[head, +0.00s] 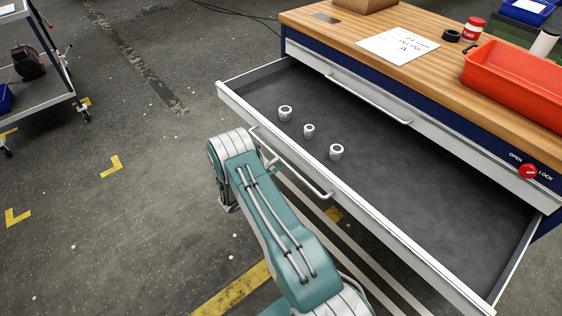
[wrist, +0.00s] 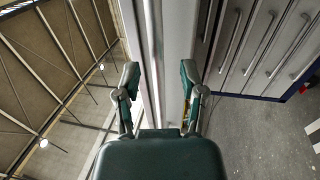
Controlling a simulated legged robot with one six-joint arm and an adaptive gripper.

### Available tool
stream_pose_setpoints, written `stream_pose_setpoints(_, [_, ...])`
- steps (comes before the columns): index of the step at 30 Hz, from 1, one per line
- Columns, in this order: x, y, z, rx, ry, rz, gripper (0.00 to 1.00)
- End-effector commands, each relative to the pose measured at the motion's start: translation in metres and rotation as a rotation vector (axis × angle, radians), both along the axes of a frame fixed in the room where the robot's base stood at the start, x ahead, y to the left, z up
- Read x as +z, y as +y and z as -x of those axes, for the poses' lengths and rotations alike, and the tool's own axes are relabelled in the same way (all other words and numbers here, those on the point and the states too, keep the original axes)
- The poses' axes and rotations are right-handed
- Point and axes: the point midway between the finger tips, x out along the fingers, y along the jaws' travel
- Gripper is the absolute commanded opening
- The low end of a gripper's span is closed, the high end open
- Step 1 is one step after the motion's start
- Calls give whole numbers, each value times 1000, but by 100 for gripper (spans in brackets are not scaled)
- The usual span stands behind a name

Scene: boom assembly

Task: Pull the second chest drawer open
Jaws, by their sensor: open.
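The second chest drawer (head: 430,210) stands pulled far out below the shut top drawer (head: 450,132). Its grey floor carries three small metal fittings (head: 308,130). Its bar handle (head: 300,175) runs along the pale front, beside my arm in the head view. My gripper (wrist: 160,78) shows two green fingers spread apart in the wrist view. The pale drawer front (wrist: 178,50) lies ahead between the fingers. Nothing is visibly held, and I cannot tell whether a finger touches the handle. In the head view my fingers are hidden behind my arm.
Shut lower drawers (wrist: 262,50) with bar handles show in the wrist view. The wooden top (head: 345,25) carries a paper sheet (head: 398,45), a red bin (head: 515,85) and a red-lidded jar (head: 473,29). A red OPEN/LOCK knob (head: 528,171) is at right. Floor at left is clear before a cart (head: 45,90).

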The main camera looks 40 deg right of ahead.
Motion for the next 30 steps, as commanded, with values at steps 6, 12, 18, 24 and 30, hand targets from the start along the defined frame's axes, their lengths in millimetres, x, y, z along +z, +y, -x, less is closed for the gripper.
stream_pose_setpoints(6, [-11,47,3,5,2,-1,52])
stream_pose_setpoints(12, [-18,79,6,3,3,-3,52])
stream_pose_setpoints(18, [-21,91,7,-1,3,-2,52])
stream_pose_setpoints(24, [-21,92,7,-1,3,-3,52])
stream_pose_setpoints(30, [-21,92,7,-1,3,-3,52])
